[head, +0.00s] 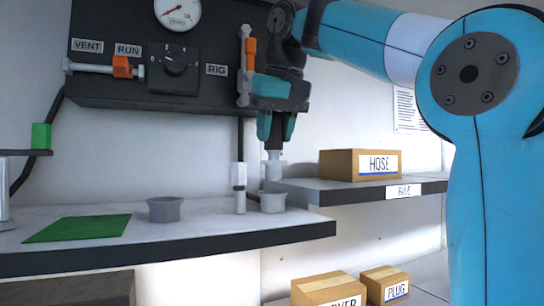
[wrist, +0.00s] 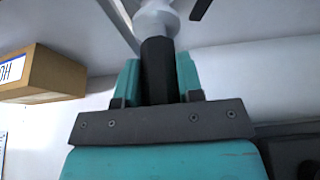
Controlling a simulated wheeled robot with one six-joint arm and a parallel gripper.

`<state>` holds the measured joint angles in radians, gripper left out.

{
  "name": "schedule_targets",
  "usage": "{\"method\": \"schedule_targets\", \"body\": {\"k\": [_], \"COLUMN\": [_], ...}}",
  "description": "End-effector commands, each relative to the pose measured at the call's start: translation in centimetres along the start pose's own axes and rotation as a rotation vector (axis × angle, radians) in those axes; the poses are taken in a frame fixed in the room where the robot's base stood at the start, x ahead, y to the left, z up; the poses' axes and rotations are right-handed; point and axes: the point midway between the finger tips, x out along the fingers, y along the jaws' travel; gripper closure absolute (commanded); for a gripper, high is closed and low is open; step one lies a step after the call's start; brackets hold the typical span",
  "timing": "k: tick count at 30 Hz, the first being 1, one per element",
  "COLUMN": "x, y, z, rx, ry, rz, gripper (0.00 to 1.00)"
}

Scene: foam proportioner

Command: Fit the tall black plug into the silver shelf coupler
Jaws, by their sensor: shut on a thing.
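My gripper (head: 275,138) points down and is shut on the tall black plug (wrist: 157,70), which stands between the teal fingers in the wrist view. The silver shelf coupler (head: 273,168) is directly below the fingertips, at the left end of the grey shelf (head: 300,186). In the wrist view the pale coupler (wrist: 155,20) lies in line with the plug's far end, and the two appear to meet. I cannot tell how deep the plug sits in it.
A HOSE box (head: 360,164) stands on the shelf right of the coupler. A white post (head: 239,188) and grey cups (head: 165,209) (head: 273,202) are on the lower bench, beside a green mat (head: 78,228). A dark control panel (head: 150,60) is behind my gripper.

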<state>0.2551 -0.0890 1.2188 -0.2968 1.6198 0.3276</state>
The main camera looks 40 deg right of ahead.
Motion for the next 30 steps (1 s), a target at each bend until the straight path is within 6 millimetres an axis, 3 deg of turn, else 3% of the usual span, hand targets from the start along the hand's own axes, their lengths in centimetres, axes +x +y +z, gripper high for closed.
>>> {"method": "schedule_targets", "body": {"k": [6,13,14,17,26,30], "x": [3.2,3.1,3.1,3.1,2.9,1.4], "y": [-0.2,-0.5,-0.5,-0.5,-0.5,-0.5], "z": [1.3,1.1,1.1,1.1,1.1,0.9], "rx": [-0.005,-0.008,-0.008,-0.008,-0.008,-0.008], "ry": [-0.001,0.0,0.0,-0.001,-0.001,0.0], "rz": [-0.002,-0.004,-0.004,-0.004,-0.003,-0.003], "gripper": [0.92,0.93,0.61,0.4,0.4,0.4]}}
